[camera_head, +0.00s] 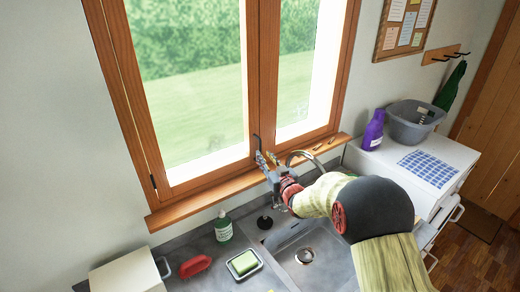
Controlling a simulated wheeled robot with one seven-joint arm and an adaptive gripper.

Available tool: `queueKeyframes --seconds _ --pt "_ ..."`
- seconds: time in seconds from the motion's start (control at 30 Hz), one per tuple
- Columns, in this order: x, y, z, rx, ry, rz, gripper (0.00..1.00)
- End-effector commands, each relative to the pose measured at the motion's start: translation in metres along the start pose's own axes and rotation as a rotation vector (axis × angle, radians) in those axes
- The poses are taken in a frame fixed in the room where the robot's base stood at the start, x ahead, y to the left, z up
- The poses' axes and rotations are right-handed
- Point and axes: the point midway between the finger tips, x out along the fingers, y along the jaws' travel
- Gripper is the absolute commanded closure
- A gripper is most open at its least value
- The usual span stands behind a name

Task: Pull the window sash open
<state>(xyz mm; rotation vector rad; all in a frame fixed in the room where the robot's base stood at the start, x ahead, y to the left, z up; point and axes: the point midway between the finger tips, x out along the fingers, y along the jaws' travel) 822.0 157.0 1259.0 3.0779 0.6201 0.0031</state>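The wooden window sash (133,95) is the left one of two glazed sashes and looks shut in its frame. A small dark handle (257,142) stands on the middle stile, low down, and a dark hinge shows at the sash's lower left. My gripper (266,158) is just below the handle, in front of the stile and above the sill. Its two fingertips look apart, with nothing seen between them. I cannot tell whether a finger touches the handle or the wood.
The sill (200,200) runs under the window. Below are a faucet (300,154), a sink (318,262), a green bottle (223,228), a red brush (195,266) and a soap dish (244,264). To the right are a purple bottle (374,130) and a grey tub (412,122).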

Motion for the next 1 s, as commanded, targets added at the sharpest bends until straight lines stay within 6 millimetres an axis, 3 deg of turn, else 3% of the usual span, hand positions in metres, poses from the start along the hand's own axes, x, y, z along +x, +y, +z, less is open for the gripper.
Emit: queueKeyframes --seconds 0.2,0.4,0.73,1.0 --pt "0.033 0.0 0.0 0.0 -0.001 0.001 0.76" --pt "0.05 0.0 0.0 0.0 -0.001 0.001 0.76" --pt "0.053 0.0 0.0 0.0 -0.002 0.002 0.76" --pt "0.053 0.0 0.0 0.0 -0.002 0.002 0.9"
